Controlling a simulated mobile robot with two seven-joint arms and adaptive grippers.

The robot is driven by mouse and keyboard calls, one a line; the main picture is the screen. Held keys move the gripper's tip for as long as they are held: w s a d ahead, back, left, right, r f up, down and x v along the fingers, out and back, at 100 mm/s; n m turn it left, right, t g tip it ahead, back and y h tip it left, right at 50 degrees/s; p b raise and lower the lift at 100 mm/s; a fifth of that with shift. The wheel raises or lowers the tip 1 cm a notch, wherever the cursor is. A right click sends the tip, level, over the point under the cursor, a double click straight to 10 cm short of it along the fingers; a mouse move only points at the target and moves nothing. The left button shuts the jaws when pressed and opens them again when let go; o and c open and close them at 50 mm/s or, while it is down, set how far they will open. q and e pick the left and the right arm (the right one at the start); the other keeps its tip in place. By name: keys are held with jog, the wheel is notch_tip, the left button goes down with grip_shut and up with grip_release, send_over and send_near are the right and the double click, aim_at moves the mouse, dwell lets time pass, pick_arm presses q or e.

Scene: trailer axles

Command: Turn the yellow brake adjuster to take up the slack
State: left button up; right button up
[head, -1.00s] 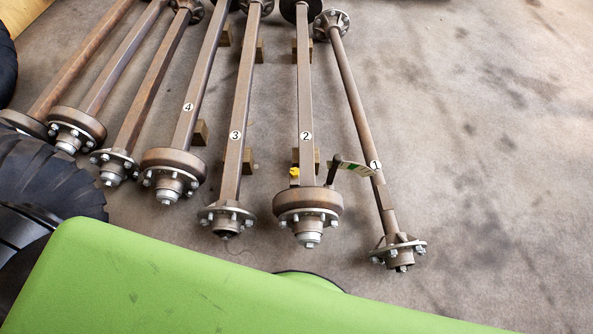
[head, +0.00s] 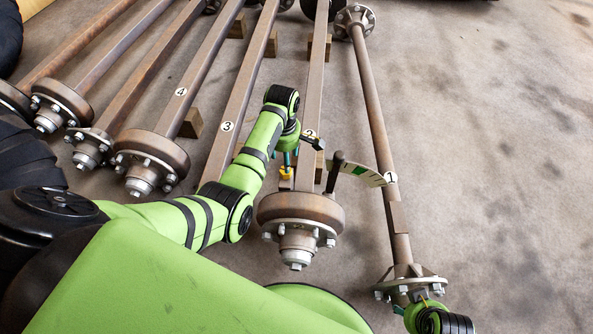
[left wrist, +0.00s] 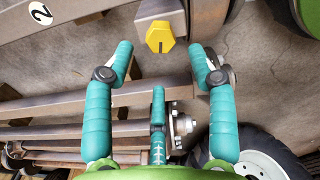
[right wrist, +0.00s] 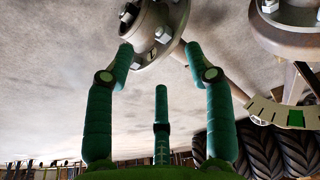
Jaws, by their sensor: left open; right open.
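The yellow brake adjuster (head: 286,173) is a small knob beside axle 2 (head: 306,160), just behind its drum (head: 300,212). In the left wrist view it shows as a yellow hexagonal head (left wrist: 160,37) with a dark slot, ahead of the fingertips. My left gripper (left wrist: 165,62) is open and empty, its fingers to either side of the adjuster's line but apart from it. In the head view the left arm reaches over axle 3, its gripper partly hidden at the adjuster. My right gripper (right wrist: 160,60) is open and empty, below the hub of axle 1 (right wrist: 150,32).
A black-handled lever (head: 335,170) stands at the drum of axle 2, next to a curved scale plate with a green mark (head: 360,173). Axle 3 (head: 235,120) and further axles lie to the left on wooden blocks. Bare floor (head: 510,180) is free at right.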

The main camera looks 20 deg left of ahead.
pick_arm(q)
notch_tip(320, 180, down, 6)
jog(key=b, duration=0.2)
jog(key=shift+r+b, duration=0.1)
jog(key=shift+b, duration=0.25)
jog(key=shift+f, duration=0.35)
pick_arm(e)
jog(key=w+v, duration=0.1)
jog(key=v, duration=0.7)
jog(key=shift+r+t, duration=0.3)
jog(key=shift+r, duration=0.05)
jog(key=shift+d, duration=0.1)
pick_arm(q)
jog(key=shift+s, duration=0.1)
grip_shut()
